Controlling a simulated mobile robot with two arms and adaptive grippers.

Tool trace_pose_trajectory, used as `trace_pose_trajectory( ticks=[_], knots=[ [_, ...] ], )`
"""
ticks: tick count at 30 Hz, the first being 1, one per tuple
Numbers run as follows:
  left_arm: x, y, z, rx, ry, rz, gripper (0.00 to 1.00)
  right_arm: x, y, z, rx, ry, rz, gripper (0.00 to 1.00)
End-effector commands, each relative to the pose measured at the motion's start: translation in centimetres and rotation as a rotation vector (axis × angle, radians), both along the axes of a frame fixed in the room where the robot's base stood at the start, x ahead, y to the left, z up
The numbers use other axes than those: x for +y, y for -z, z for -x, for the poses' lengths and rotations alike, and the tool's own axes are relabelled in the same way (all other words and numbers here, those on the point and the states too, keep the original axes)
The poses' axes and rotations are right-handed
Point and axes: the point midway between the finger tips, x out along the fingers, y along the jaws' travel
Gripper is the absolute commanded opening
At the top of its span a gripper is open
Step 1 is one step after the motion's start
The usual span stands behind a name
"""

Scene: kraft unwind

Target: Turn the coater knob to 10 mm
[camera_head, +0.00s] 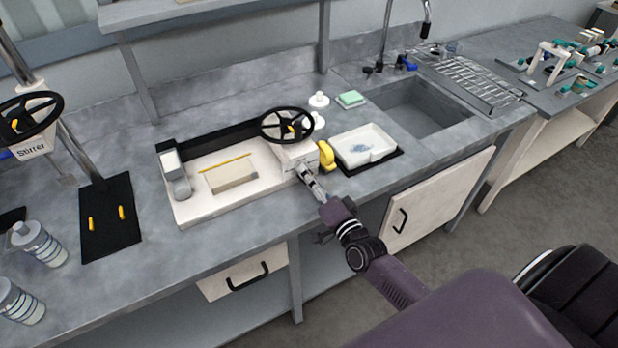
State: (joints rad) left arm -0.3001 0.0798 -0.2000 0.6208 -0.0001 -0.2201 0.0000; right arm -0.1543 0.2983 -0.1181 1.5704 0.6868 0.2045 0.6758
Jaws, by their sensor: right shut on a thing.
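The coater (200,212) is a white flat machine on the grey bench, with a black handwheel (286,124) above a white block (297,155) at its right end. My right gripper (307,176) reaches in from the lower right to the front of this block. It is shut on a small part there, apparently the coater knob, which the fingers mostly hide. I cannot read any scale or setting. My left gripper is not in view.
A yellow curved object (326,154) stands just right of the block, beside a white tray (364,146) on a black mat. The sink (420,107) lies farther right. The stirrer (32,146) and ringed jars (38,243) stand at left.

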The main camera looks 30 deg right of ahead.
Motion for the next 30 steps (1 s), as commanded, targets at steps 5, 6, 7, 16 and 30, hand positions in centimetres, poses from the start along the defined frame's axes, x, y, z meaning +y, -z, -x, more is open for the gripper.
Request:
trace_pose_trajectory(
  ticks=[5,6,7,16,30],
  knots=[
    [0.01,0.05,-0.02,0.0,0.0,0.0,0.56,0.01,-0.13,-0.06,-0.002,0.0,-0.017,0.04],
    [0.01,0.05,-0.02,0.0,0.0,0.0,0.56,0.0,-0.14,-0.06,-0.002,0.0,-0.018,0.04],
    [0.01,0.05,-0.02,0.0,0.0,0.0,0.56,0.0,-0.14,-0.06,-0.002,0.0,-0.019,0.04],
    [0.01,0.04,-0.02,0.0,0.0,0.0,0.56,-0.01,-0.15,-0.07,-0.002,0.0,-0.019,0.31],
    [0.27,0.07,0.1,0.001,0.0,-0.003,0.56,-0.01,0.03,0.26,0.001,0.0,-0.016,0.46]
  ],
)
